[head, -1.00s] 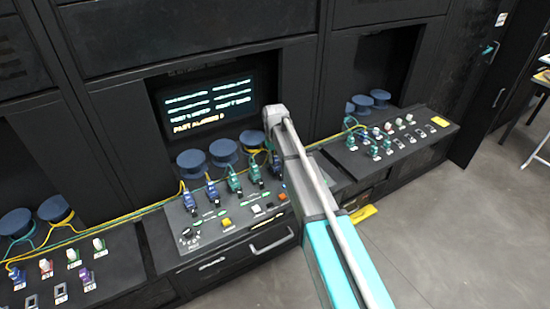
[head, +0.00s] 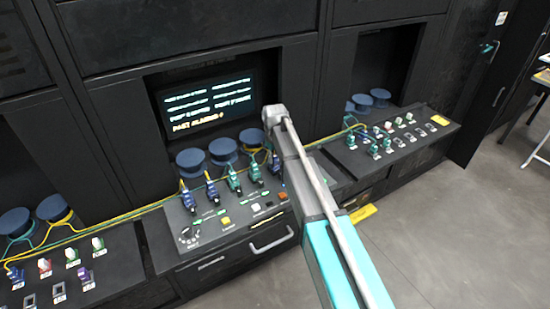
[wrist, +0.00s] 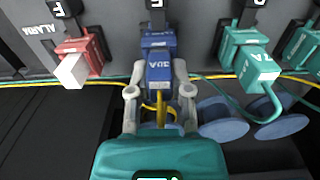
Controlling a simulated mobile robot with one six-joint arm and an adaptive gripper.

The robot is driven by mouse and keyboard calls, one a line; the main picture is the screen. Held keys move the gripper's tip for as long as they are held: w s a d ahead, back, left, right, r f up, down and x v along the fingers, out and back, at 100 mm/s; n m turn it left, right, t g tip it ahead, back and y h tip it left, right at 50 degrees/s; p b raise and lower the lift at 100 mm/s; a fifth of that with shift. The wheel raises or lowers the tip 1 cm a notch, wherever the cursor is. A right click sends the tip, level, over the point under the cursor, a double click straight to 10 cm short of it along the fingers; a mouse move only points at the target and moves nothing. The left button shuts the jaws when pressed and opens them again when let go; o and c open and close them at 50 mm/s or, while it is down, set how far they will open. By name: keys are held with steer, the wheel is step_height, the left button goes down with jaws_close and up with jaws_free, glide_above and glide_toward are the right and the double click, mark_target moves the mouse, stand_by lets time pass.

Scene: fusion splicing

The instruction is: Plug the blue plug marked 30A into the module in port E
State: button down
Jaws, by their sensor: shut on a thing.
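The blue plug marked 30A (wrist: 160,70) is upright in the middle of the wrist view, with a yellow cable below it. My gripper (wrist: 159,91) is shut on it, one finger on each side. The plug lines up with a blue module (wrist: 157,40) under the black label E (wrist: 156,4), and the two appear to touch. I cannot tell how deep the plug sits. In the head view my arm covers the gripper and most of port E.
Left of port E, a red module (wrist: 79,45) with a white front sits under label F. On the right is a green plug marked 7A (wrist: 248,57). Yellow and green cables and blue round spools (wrist: 222,118) lie close by. A lit screen (head: 208,103) stands behind the console.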

steer(key=shift+f, duration=0.25)
steer(key=shift+c, duration=2.3)
jaws_free()
steer(key=shift+r, duration=0.15)
